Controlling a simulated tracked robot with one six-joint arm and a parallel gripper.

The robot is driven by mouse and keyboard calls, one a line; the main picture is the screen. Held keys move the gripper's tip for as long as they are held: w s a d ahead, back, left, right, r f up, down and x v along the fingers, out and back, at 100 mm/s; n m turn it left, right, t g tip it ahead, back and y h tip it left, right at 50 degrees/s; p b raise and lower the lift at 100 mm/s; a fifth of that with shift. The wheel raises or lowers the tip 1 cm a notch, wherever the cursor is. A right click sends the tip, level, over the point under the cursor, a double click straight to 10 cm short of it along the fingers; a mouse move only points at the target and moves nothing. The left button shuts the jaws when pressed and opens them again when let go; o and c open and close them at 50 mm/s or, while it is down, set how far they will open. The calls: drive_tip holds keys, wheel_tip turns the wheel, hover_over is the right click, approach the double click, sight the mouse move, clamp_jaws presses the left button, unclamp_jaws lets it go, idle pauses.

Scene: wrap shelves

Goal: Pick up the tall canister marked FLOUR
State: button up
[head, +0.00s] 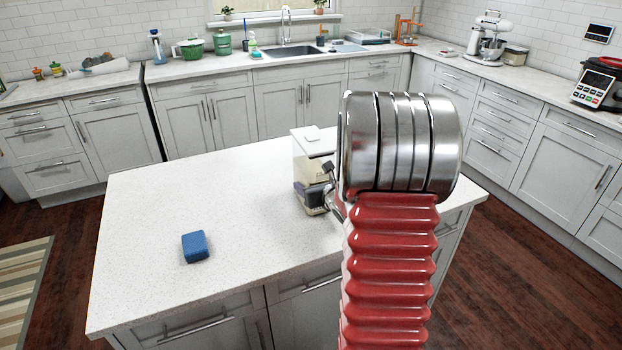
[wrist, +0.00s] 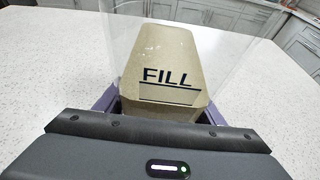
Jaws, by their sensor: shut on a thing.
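A tall, boxy canister (head: 312,152) with clear walls, a white top and cream-beige contents is over the island worktop, just left of my arm. Its lower part is partly hidden, and I cannot tell whether its base touches the worktop. In the wrist view the canister (wrist: 168,70) shows the printed word FILL above a line; the word FLOUR is not visible. My gripper (wrist: 160,112) is shut on it, with purple-grey fingers on both sides. In the head view my gripper (head: 309,197) shows as a dark band around its lower part.
A blue block (head: 195,246) lies on the white island worktop (head: 150,215) to the left. The worktop around it is clear. Behind, a counter carries a sink (head: 290,55), a green pot (head: 190,48) and a stand mixer (head: 487,40). My red arm covers the island's right side.

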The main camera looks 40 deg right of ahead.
sight(312, 173)
drive_tip(key=shift+c, duration=1.4)
drive_tip(key=shift+w+r, duration=0.1)
drive_tip(key=shift+r, duration=0.05)
drive_tip(key=shift+r, duration=0.1)
wheel_tip(312, 173, up, 10)
drive_tip(key=shift+f, duration=0.1)
